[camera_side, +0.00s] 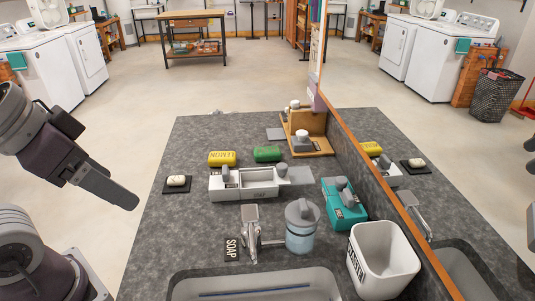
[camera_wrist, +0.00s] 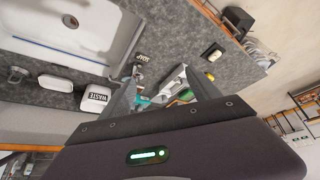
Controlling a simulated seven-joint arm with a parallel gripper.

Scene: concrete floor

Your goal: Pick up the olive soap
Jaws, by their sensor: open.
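A dark green soap bar (camera_side: 267,153), likely the olive one, lies on the grey counter behind the grey-and-white holder; no lettering is readable on it. A yellow bar marked LEMON (camera_side: 222,158) lies just left of it. A cream soap (camera_side: 177,181) sits on a black dish at the counter's left edge; it also shows in the wrist view (camera_wrist: 212,53). My gripper (camera_side: 130,204) is open and empty, high at the left, well apart from the green bar.
A grey-and-white holder (camera_side: 243,184) stands in front of the bars. A teal box (camera_side: 343,207), a jar (camera_side: 302,230), a tap (camera_side: 251,235) and a white waste bin (camera_side: 383,258) stand nearer. A mirror wall runs along the right. The far left counter is clear.

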